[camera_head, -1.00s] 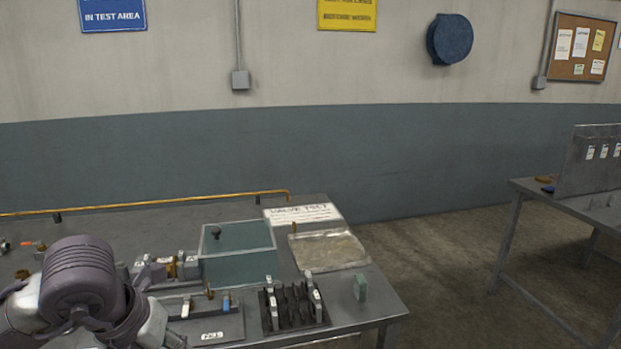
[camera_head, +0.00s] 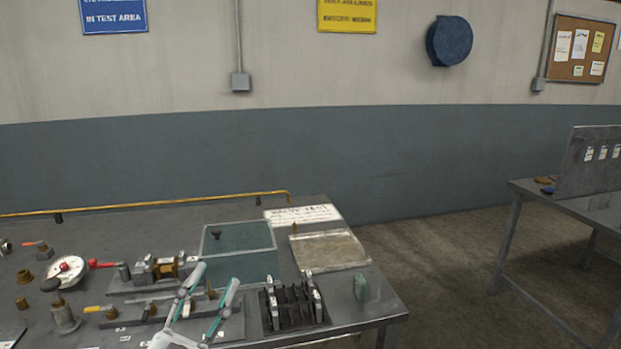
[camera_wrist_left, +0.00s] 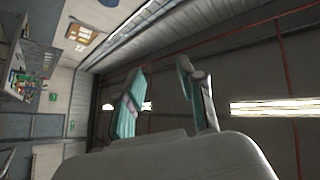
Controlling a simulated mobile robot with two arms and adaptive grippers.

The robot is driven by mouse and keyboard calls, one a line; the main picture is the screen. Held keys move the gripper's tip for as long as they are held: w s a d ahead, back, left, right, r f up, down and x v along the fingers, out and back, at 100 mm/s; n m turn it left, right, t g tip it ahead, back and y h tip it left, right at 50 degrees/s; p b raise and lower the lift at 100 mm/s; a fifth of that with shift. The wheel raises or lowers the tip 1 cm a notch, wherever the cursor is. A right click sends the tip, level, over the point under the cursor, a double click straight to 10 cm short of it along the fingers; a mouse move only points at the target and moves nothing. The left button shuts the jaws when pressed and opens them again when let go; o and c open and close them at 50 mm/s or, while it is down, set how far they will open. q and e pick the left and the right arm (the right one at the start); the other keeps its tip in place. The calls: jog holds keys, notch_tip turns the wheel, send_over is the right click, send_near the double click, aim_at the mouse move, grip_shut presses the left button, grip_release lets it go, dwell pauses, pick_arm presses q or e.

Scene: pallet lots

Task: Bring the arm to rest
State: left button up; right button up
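My left gripper (camera_head: 212,290) shows at the bottom of the head view, in front of the near part of the workbench (camera_head: 370,302). Its two fingers with teal pads are spread apart with nothing between them. In the left wrist view my left gripper (camera_wrist_left: 162,92) is also open and empty, with the ceiling and lights behind it. Most of the left arm is outside the head view. My right gripper is in neither view.
The bench holds a teal clear box (camera_head: 240,255), a black rack (camera_head: 294,305), a brass valve fixture (camera_head: 166,268), a round gauge (camera_head: 66,271) and a tray (camera_head: 328,249). A green block (camera_head: 361,288) sits near the right edge. Another table (camera_head: 545,190) stands right, across open floor.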

pick_arm(q)
jog(key=s+a+f+n+g+y, duration=0.1)
jog(key=a+f+n+g+y, duration=0.2)
jog(key=f, duration=0.5)
jog(key=s+a+f+n+g+y, duration=0.2)
jog(key=a+f+n+g+y, duration=0.15)
jog(key=f, duration=0.45)
jog(key=s+a+f+n+g+y, duration=0.1)
jog(key=a+f+n+g+y, duration=0.15)
jog(key=f, duration=0.55)
jog(key=s+d+f+g, duration=0.2)
jog(key=s+f+g, duration=0.8)
jog(key=s+f, duration=0.45)
jog(key=s+f+g+p, duration=0.1)
jog(key=s+f, duration=0.1)
jog(key=f, duration=1.1)
jog(key=s+f, duration=0.2)
jog(key=f, duration=1)
jog(key=s+a+f+g, duration=0.1)
jog(key=s+a+f, duration=0.1)
jog(key=s+f, duration=1.2)
jog(key=shift+s+a+p, duration=0.3)
jog(key=shift+s+a, duration=0.1)
jog(key=shift+s, duration=0.75)
